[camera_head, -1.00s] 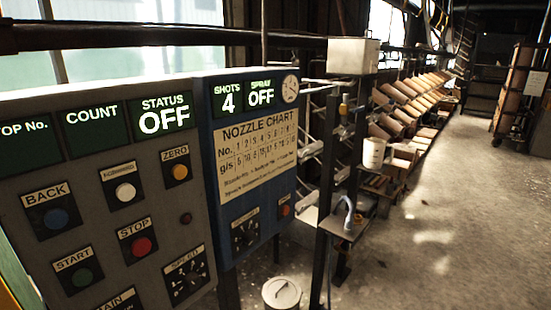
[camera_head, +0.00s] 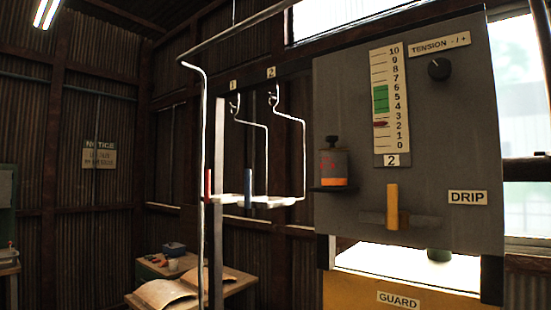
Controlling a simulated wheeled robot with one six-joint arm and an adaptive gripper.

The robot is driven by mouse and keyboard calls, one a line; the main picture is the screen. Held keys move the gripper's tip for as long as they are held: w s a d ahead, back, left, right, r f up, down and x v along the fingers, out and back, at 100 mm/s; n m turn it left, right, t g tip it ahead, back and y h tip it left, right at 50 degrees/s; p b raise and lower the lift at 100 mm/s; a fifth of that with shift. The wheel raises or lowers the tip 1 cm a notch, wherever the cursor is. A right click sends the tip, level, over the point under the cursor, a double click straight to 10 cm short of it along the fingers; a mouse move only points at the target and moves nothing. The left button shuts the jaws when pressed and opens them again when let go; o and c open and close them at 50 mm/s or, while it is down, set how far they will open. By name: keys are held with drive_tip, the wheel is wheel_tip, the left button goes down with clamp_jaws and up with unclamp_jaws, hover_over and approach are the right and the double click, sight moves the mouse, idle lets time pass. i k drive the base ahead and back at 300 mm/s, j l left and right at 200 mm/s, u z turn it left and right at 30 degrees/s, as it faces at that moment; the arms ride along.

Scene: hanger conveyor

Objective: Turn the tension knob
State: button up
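The tension knob (camera_head: 439,69) is a small round black knob with a light pointer mark. It sits at the upper right of a grey panel (camera_head: 350,110), under a label reading "TENSION - / +" (camera_head: 440,45). Left of it is a vertical scale (camera_head: 391,100) numbered 0 to 10, with a green band around 4 to 7. A red pointer (camera_head: 381,124) stands near 2, below the green band. A plate marked 2 (camera_head: 391,160) is under the scale. My gripper is not in view.
A yellow handle (camera_head: 392,206) and a black-topped canister (camera_head: 333,165) are on the panel's lower part. Two hooked wire hangers (camera_head: 304,150) hang at left with a white tray. A "GUARD" label (camera_head: 398,300) is below. A low table (camera_head: 235,284) stands behind.

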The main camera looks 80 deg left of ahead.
sight(439, 70)
drive_tip(key=u, duration=1.85)
